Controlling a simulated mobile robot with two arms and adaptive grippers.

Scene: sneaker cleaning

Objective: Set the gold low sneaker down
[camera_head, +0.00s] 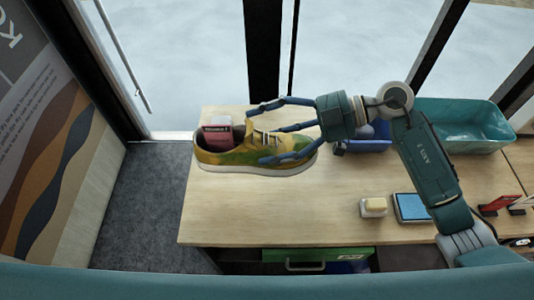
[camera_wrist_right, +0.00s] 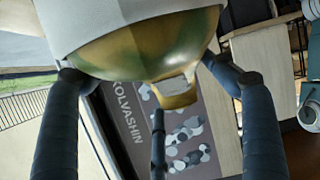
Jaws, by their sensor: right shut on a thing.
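The gold low sneaker (camera_head: 235,155), mottled gold and green with a pale sole, is at the left end of the wooden table (camera_head: 225,215) in the head view, its toe to the right. My right gripper (camera_head: 285,130) is shut on it at the toe half, its dark blue fingers spread around the upper. In the right wrist view the sneaker (camera_wrist_right: 150,50) fills the top, between the fingers. I cannot tell whether its sole touches the table. My left gripper is not in view.
A dark red box (camera_head: 217,132) shows at the sneaker's opening; inside or behind is unclear. A teal bin (camera_head: 480,125) and blue tray (camera_head: 365,145) stand behind. A brush-like block (camera_head: 373,207) and blue pad (camera_head: 411,207) lie front right. The table's front left is clear.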

